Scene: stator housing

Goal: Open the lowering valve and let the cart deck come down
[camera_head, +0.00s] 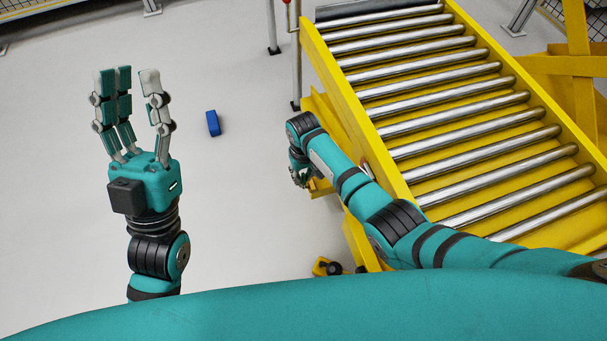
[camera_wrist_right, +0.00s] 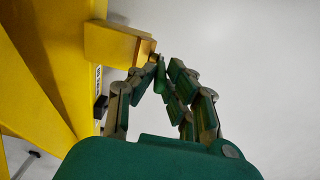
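The cart deck (camera_head: 455,120) is a yellow frame with steel rollers, running from upper left to lower right in the head view. My right gripper (camera_head: 301,178) hangs beside its left side, mostly hidden by my arm. In the right wrist view, the fingers of my right gripper (camera_wrist_right: 164,66) converge close together at the end of a yellow block (camera_wrist_right: 115,44) on the cart. A small dark metal part (camera_wrist_right: 153,57) sits at that end beside the fingertips; whether they grip it is unclear. No valve is clearly recognisable. My left gripper (camera_head: 134,78) is open and empty over the floor.
A blue block (camera_head: 213,123) lies on the floor between my grippers. A red-topped post (camera_head: 297,50) stands at the deck's far left corner. A small yellow and black wheel part (camera_head: 327,267) shows low beside the cart. The grey floor at left is mostly clear.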

